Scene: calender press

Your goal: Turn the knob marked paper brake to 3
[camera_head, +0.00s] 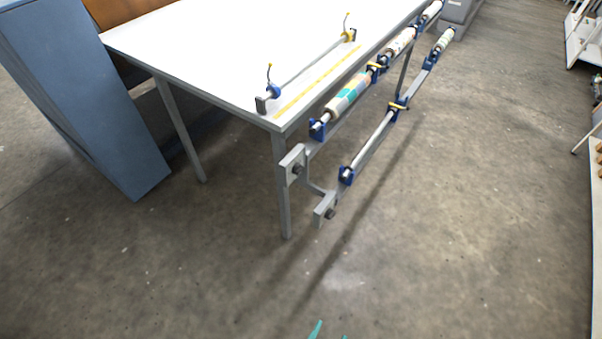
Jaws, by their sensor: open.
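No marking that reads paper brake can be made out in the head view. A small dark round part (297,170) sits on the upper grey end bracket at the near corner of the table. A similar dark part (331,213) sits on the lower grey bracket. Both are too small to show a pointer or numbers.
A white table (215,45) carries a rail (310,65) with yellow-topped levers. Paper rolls (348,97) on blue holders run along its right side, above a lower bar (372,140). A blue cabinet (85,95) stands left. Shelves stand far right. The floor (450,230) in front is clear.

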